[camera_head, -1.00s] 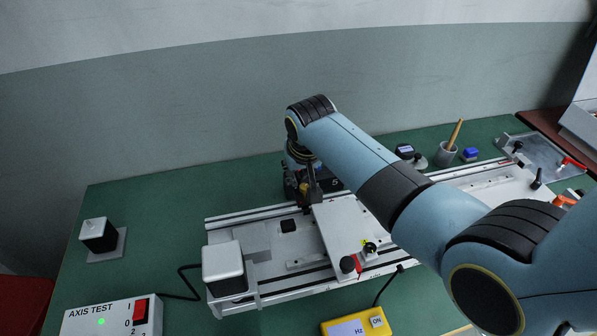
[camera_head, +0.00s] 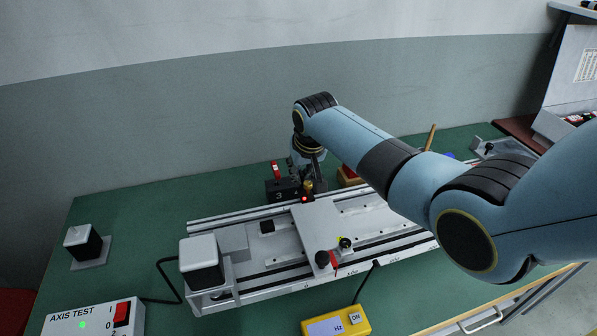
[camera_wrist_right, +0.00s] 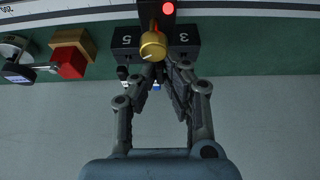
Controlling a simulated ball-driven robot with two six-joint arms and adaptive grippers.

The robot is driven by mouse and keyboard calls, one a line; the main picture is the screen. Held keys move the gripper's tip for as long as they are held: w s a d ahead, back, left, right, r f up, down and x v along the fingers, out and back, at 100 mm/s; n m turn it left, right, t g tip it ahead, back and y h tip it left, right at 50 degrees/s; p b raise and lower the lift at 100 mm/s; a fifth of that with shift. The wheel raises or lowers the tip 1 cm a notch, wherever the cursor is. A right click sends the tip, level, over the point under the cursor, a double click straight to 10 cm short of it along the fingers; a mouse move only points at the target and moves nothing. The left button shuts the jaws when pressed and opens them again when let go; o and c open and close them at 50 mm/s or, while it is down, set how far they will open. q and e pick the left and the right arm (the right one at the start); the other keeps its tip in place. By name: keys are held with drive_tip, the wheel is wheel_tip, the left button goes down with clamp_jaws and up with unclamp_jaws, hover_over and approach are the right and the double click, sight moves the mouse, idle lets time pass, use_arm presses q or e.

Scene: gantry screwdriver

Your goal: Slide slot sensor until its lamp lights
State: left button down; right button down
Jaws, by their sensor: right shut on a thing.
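The slot sensor (camera_wrist_right: 157,22) is a small dark body with a brass knob (camera_wrist_right: 153,45), seen in the right wrist view. Its red lamp (camera_wrist_right: 168,8) glows, and the glow also shows in the head view (camera_head: 305,199). Dark blocks numbered 3 (camera_wrist_right: 184,41) and 5 (camera_wrist_right: 126,41) stand on either side of the knob. My right gripper (camera_wrist_right: 157,73) has its fingers closed together at the sensor, just behind the knob; the exact contact is partly hidden. In the head view my right gripper (camera_head: 309,176) is at the rail's back edge. My left gripper is out of view.
A white carriage plate (camera_head: 317,227) with black knobs sits on the gantry rails (camera_head: 270,270). A motor box (camera_head: 200,260) stands at the left end. The axis test box (camera_head: 90,318) and yellow meter (camera_head: 337,322) lie in front.

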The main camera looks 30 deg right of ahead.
sight(308, 186)
drive_tip(key=c, duration=1.9)
unclamp_jaws()
drive_tip(key=o, duration=0.5)
drive_tip(key=shift+c, duration=0.2)
drive_tip(key=shift+s+a+r, duration=0.1)
drive_tip(key=shift+s+r, duration=0.05)
drive_tip(key=shift+r, duration=0.3)
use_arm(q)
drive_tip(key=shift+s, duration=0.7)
use_arm(e)
drive_tip(key=v, duration=1.1)
drive_tip(key=shift+s+f, duration=0.1)
drive_tip(key=shift+s, duration=0.05)
